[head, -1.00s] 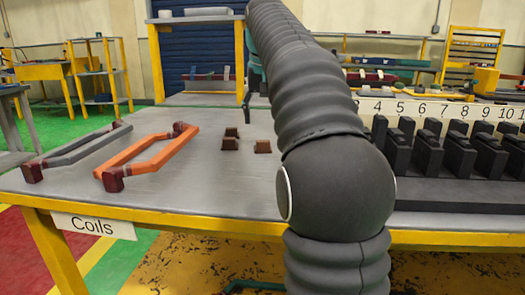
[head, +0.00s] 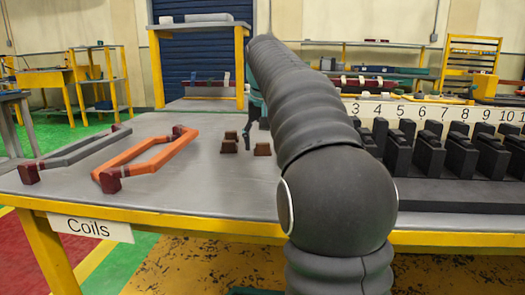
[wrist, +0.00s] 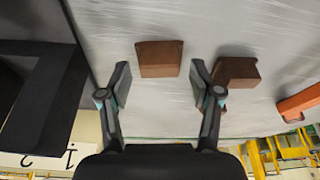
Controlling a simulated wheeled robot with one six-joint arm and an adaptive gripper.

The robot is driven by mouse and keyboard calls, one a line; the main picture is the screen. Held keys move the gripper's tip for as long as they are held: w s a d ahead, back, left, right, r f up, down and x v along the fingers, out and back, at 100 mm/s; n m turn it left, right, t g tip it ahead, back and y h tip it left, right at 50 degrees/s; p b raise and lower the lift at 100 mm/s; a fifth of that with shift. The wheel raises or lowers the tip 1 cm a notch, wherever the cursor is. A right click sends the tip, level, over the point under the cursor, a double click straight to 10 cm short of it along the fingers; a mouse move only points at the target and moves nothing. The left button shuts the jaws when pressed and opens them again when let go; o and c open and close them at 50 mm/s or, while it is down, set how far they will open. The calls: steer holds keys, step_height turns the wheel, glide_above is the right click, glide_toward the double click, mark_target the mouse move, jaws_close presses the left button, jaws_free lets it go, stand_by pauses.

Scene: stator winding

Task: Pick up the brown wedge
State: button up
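Three small brown wedges lie on the grey table in the head view: a back one (head: 230,135), a front left one (head: 229,146) and a right one (head: 262,149). My gripper (head: 250,133) is beside them, partly hidden by my arm. In the wrist view my gripper (wrist: 161,80) is open and empty. One brown wedge (wrist: 159,58) lies ahead, between the lines of the two fingers. Another brown wedge (wrist: 237,72) is to the right, partly covered by the right finger. I cannot tell whether either finger touches a wedge.
An orange coil (head: 145,160) and a grey coil (head: 75,150) lie left on the table (head: 190,190). A row of black numbered holders (head: 430,155) stands right. In the wrist view a dark block (wrist: 40,95) is at left and an orange coil end (wrist: 300,102) at right.

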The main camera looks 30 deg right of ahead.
jaws_close()
steer(key=shift+r, duration=0.15)
step_height(320, 180, up, 10)
steer(key=p, duration=0.3)
steer(key=shift+p, duration=0.3)
steer(key=shift+a, duration=0.1)
